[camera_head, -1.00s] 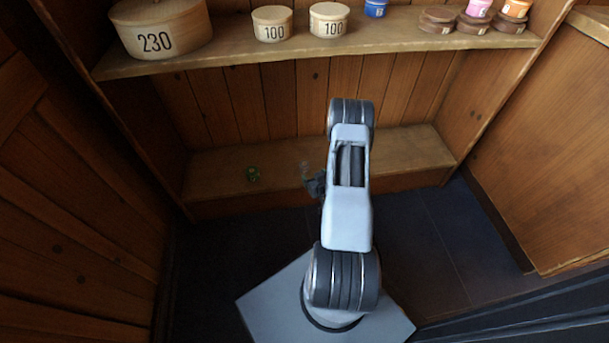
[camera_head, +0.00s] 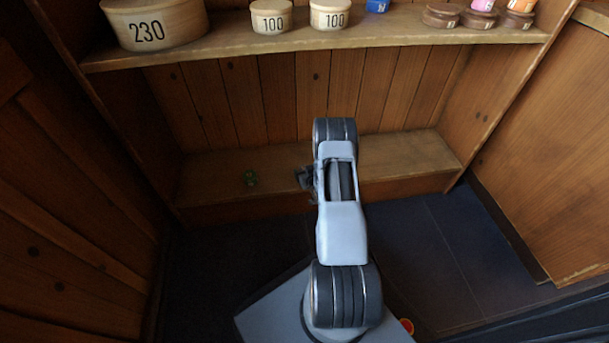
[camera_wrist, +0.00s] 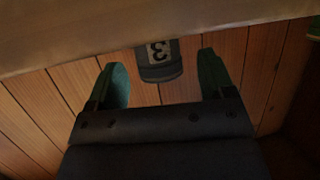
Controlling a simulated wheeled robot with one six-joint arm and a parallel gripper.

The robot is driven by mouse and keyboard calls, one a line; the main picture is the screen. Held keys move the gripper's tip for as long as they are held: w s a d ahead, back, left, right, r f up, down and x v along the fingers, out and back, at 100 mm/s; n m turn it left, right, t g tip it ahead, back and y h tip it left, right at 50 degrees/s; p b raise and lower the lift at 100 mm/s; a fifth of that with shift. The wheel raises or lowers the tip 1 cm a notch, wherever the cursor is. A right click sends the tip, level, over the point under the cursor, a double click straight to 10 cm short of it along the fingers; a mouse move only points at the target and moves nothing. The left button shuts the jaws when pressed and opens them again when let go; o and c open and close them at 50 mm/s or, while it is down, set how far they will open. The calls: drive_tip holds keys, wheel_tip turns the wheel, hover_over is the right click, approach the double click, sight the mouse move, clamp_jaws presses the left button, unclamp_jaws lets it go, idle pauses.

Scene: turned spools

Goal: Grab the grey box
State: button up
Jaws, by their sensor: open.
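My gripper (camera_wrist: 164,80) is open, with one green finger on each side of the grey box. A gap shows on both sides, and I see no contact. In the head view, my arm reaches over the lower shelf and only a dark part of my gripper (camera_head: 306,178) shows left of it. I cannot make out the grey box there.
The upper shelf (camera_head: 220,47) holds pale round boxes, brown spools and small coloured pieces. Wooden walls close both sides.

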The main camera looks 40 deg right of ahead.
drive_tip(key=shift+x, duration=0.95)
drive_tip(key=shift+c, duration=0.3)
drive_tip(key=c, duration=0.9)
